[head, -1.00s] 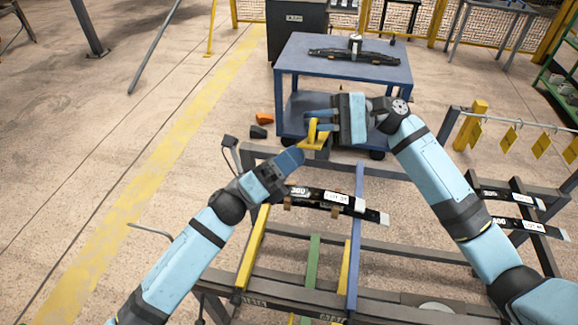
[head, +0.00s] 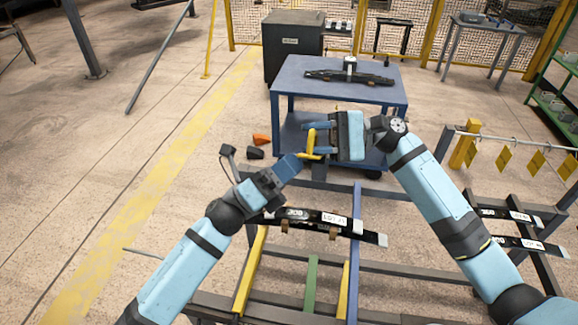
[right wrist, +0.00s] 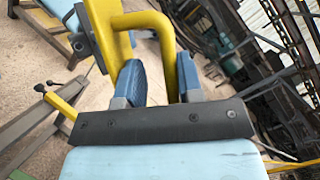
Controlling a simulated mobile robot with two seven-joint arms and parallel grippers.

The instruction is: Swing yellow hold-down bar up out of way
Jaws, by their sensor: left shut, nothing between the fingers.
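A bent yellow bar (head: 311,139), which I take for the hold-down bar, stands above the far end of the spring rack. In the right wrist view, the yellow bar (right wrist: 152,20) bends down and passes between the two blue fingers. My right gripper (head: 318,138) is around it; a gap shows beside the left finger in the right wrist view, so the jaws look open. My left gripper (head: 294,162) is shut and empty, close to the bar's lower end; whether they touch is unclear. The bar's lower mounting is partly hidden by my left gripper.
A black leaf spring (head: 318,217) with a white label lies across the rack (head: 390,262) below the grippers. A blue table (head: 300,75) carrying another spring stands behind. More springs (head: 510,243) lie at the right. Yellow tags (head: 503,160) hang from a rail.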

